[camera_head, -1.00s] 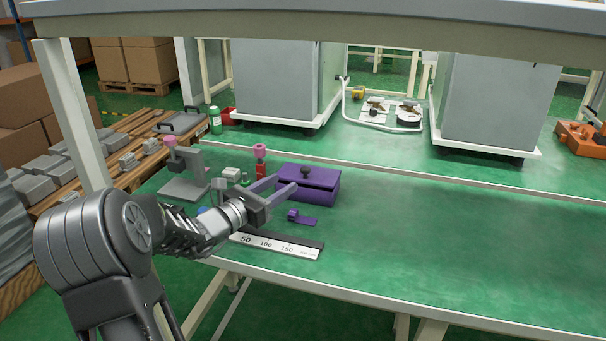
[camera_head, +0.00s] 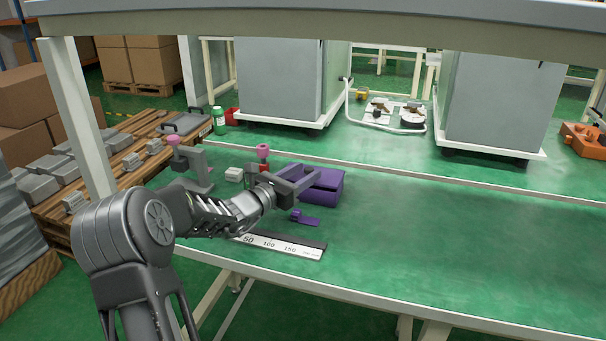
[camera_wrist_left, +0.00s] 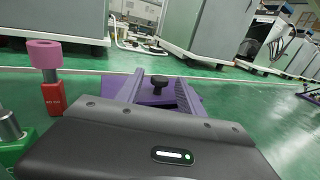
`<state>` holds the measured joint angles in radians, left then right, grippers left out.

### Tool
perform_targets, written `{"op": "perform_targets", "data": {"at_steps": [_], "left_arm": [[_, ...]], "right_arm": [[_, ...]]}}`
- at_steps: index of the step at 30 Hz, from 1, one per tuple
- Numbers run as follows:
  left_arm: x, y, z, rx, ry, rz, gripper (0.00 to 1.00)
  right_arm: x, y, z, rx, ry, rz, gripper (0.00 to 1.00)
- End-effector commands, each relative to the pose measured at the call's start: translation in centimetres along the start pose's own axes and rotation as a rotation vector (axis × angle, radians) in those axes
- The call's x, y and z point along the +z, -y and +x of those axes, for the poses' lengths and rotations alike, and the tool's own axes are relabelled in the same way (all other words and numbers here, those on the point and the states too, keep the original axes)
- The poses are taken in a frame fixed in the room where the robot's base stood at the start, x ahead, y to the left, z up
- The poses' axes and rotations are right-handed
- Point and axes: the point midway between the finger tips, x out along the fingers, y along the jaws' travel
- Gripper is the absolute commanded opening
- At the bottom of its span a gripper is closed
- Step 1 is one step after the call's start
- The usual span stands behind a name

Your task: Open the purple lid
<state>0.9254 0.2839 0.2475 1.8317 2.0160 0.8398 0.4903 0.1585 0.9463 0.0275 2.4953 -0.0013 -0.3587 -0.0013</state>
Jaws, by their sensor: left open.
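The purple box (camera_head: 334,191) stands on the green table. Its purple lid (camera_wrist_left: 150,98) carries a dark knob (camera_wrist_left: 159,82), which shows between my fingers in the left wrist view. My left gripper (camera_head: 306,176) is open over the box, with one finger on each side of the knob and a gap visible around it. In the head view my gripper hides the knob and part of the lid, so I cannot tell whether the lid is fully seated. My right gripper is not in view.
A small purple piece (camera_head: 306,220) and a ruler (camera_head: 283,246) lie in front of the box. A red part with a pink top (camera_head: 263,152) and a grey stand (camera_head: 192,166) are to the left. The table to the right is clear.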

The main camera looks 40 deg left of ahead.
Motion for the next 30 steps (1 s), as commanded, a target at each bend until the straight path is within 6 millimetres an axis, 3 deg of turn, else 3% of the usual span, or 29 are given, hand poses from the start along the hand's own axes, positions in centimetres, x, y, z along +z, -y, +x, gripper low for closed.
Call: {"op": "perform_targets", "data": {"at_steps": [2, 18, 30], "left_arm": [[0.0, 0.0, -0.02, 0.0, 0.0, 0.0, 0.43], [-0.01, -0.01, -0.05, 0.0, 0.0, 0.0, 0.0], [-0.01, -0.02, -0.06, 0.0, 0.0, 0.0, 0.0]], "right_arm": [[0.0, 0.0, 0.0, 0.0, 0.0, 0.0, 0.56], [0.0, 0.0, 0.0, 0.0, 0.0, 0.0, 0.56], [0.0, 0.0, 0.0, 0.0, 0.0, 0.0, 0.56]]}}
